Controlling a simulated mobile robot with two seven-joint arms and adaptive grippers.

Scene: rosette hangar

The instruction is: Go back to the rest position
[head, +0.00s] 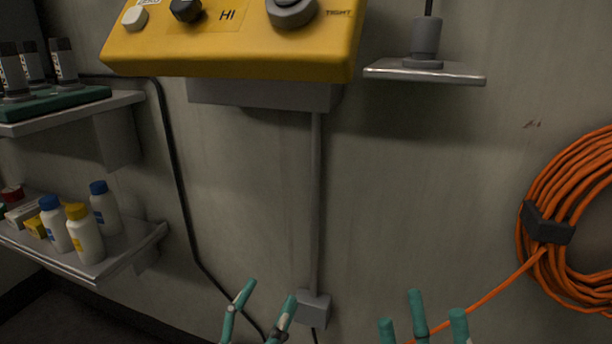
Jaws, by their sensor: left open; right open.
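My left gripper (266,297) shows at the bottom middle, its teal fingers spread apart with nothing between them. My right gripper (423,318) is to its right at the bottom edge, also with spread teal fingers and nothing seen between them. Both are low in front of the grey wall, and their lower parts are cut off by the frame edge.
A yellow control box (230,45) with knobs hangs on the wall above. A small shelf (425,73) holds a grey cylinder (425,40). Shelves at left carry bottles (85,236) and dark-capped tubes (64,62). A coiled orange cable (545,190) hangs at right, its loose end passing near my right gripper.

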